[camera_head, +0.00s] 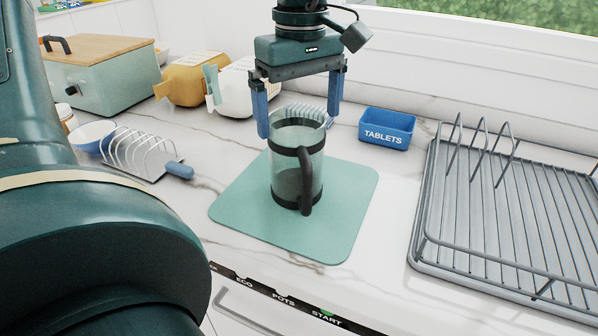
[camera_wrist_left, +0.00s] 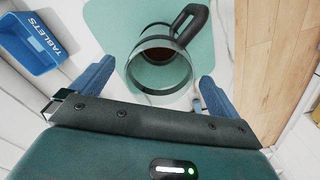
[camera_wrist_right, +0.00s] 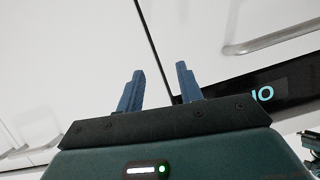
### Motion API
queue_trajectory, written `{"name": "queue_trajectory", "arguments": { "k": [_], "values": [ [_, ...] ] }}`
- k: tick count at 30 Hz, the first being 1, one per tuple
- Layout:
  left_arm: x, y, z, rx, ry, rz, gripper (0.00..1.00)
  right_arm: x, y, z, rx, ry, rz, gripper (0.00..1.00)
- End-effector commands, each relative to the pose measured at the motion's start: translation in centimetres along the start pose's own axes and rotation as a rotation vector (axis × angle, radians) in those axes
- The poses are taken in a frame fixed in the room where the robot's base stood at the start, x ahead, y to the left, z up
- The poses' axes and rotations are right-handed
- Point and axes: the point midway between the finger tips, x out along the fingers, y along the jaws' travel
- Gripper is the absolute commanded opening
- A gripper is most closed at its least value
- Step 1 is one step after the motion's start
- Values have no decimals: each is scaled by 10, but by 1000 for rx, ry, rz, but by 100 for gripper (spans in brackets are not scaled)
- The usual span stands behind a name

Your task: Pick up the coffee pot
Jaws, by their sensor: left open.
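The coffee pot (camera_head: 297,165) is a clear glass cylinder with dark bands and a black handle. It stands upright on a green mat (camera_head: 240,205) on the counter. My left gripper (camera_head: 300,120) is open and points down, with its blue fingers at the height of the pot's rim. In the left wrist view the pot (camera_wrist_left: 160,68) is seen from above, with its handle toward the upper right. The pot lies ahead of the open fingers (camera_wrist_left: 152,85). My right gripper (camera_wrist_right: 157,82) is open and empty, facing white cabinet fronts away from the pot.
A blue TABLETS tub (camera_head: 387,129) stands right of the mat, and a wire dish rack (camera_head: 500,220) farther right. Left are a toast rack (camera_head: 140,155), a blue bowl (camera_head: 92,136), yellow (camera_head: 193,80) and white toasters (camera_head: 238,88), and a green bread bin (camera_head: 110,80).

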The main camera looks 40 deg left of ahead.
Motion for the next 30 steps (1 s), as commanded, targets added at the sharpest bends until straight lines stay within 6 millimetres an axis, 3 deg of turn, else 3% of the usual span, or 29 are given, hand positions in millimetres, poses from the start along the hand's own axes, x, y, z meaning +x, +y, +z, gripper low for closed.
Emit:
{"name": "queue_trajectory", "arguments": {
  "k": [5,13,23,30],
  "values": [
    [12,-1,1,0,-1,-2,100,0,0,0,-1,4,1,36],
    [51,-2,5,0,-2,-2,100,0,1,-1,-4,16,3,36],
    [58,-2,5,0,-2,0,100,-3,2,-1,-3,15,5,36],
    [57,-2,5,0,-1,0,80,-4,1,1,-2,11,6,36]
  ]
}}
